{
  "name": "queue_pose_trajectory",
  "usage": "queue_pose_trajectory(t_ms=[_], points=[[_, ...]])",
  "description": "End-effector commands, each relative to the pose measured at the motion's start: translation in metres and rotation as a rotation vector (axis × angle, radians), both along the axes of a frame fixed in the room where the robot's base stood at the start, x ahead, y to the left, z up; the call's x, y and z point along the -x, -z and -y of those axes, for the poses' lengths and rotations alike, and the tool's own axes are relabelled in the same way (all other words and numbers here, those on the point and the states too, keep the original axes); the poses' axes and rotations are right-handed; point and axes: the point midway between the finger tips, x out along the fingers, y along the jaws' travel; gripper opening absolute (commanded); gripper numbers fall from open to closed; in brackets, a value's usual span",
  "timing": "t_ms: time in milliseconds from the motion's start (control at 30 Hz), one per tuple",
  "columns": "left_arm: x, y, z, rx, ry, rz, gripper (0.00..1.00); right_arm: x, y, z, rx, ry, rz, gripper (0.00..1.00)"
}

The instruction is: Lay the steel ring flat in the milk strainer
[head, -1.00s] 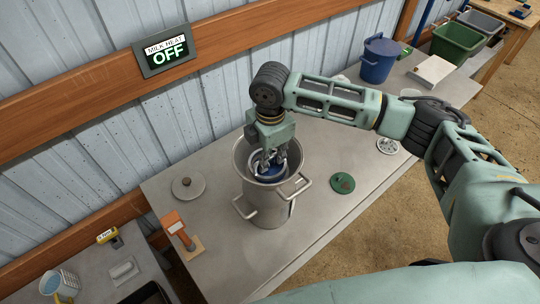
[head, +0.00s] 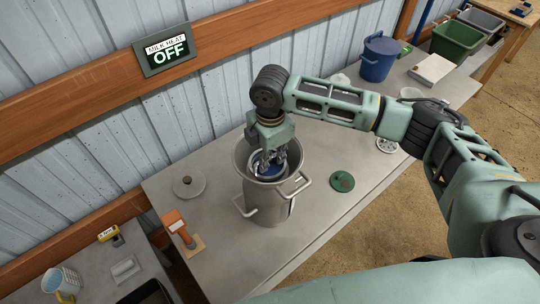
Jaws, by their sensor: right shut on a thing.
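A steel pot-shaped vessel (head: 268,207) with side handles stands upright on the bench; it appears to be the milk strainer or to hold it. My right gripper (head: 269,166) reaches down into its open mouth from above. Its fingers are shut on a thin pale rim, which looks like the steel ring (head: 261,176). A round blue surface (head: 270,171) shows inside the mouth, under the fingers. The fingers hide much of the ring, so I cannot tell if it lies flat or touches the strainer. My left gripper is out of view.
On the grey bench (head: 330,145) are a grey lid (head: 189,187), a green disc (head: 342,182), a perforated metal disc (head: 387,145), an orange-handled tool (head: 177,226) and a blue bucket (head: 379,60). A sign (head: 166,49) on the wall reads OFF.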

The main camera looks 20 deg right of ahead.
Motion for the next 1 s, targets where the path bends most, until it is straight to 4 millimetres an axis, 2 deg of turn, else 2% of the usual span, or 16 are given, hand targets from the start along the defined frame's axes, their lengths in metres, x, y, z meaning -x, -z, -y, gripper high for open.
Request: queue_pose_trajectory(t_ms=[600,633,867,1000], points=[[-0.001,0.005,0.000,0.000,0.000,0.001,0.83,0.000,0.016,0.000,0.000,0.000,0.000,0.00],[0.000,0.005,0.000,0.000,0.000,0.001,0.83,0.000,0.016,0.000,0.000,0.000,0.000,0.09],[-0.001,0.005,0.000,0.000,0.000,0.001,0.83,0.000,0.015,0.000,0.000,0.000,0.000,0.29],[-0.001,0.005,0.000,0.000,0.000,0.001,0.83,0.000,0.015,0.000,0.000,0.000,0.000,0.30]])
